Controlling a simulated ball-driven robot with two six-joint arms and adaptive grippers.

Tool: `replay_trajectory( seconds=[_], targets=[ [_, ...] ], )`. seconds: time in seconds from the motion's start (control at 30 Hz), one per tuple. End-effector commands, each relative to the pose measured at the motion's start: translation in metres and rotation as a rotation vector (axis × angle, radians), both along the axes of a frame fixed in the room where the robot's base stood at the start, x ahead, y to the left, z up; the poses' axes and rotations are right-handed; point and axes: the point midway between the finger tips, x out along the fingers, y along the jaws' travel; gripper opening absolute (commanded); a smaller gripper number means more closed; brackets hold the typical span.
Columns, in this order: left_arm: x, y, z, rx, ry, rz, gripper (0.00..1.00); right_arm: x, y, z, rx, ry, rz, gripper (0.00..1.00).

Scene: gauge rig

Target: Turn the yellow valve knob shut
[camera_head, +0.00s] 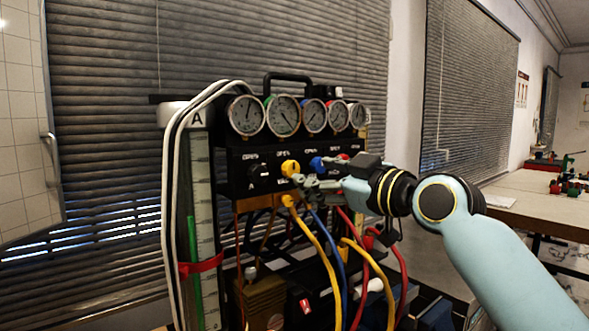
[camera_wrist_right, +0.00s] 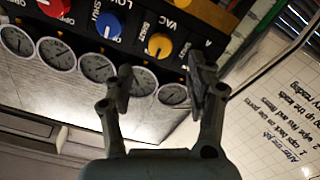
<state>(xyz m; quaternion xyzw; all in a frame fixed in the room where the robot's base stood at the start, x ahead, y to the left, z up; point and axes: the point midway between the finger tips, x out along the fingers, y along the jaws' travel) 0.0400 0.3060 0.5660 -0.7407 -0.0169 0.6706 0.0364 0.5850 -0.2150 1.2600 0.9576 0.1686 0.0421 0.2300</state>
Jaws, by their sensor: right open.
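The yellow valve knob (camera_head: 290,168) sits on the front of the black gauge panel (camera_head: 234,160), between a black knob and a blue knob. It also shows in the right wrist view (camera_wrist_right: 159,46), centred beyond the fingertips. My right gripper (camera_head: 305,183) comes in from the right, its fingers just below and right of the yellow knob. In the right wrist view my right gripper (camera_wrist_right: 160,80) is open, one finger to each side of the knob's line, with nothing between them. Contact with the knob is not visible. My left gripper is out of view.
The blue knob (camera_wrist_right: 108,25) and red knob (camera_wrist_right: 55,7) sit beside the yellow one. Several round gauges (camera_head: 283,116) line the panel top. Yellow, blue and red hoses (camera_head: 325,245) hang below. A workbench (camera_head: 545,205) stands at right.

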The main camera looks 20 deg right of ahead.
Motion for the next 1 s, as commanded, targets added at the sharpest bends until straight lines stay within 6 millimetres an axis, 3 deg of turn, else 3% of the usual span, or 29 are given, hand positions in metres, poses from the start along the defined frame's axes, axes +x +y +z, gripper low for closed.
replay_trajectory(
  seconds=[0.1, 0.33, 0.77, 1.0],
  targets=[
    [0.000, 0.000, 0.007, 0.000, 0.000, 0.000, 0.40, 0.025, 0.009, 0.003, 0.004, 0.001, 0.000, 0.55],
    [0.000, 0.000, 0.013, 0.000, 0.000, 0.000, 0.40, 0.059, 0.021, 0.001, 0.000, 0.002, -0.001, 0.55],
    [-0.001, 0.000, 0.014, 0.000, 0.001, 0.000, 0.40, 0.070, 0.025, -0.001, -0.001, 0.002, -0.001, 0.55],
    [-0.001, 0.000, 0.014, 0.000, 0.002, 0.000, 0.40, 0.070, 0.025, -0.001, -0.001, 0.003, -0.001, 0.24]
  ],
)
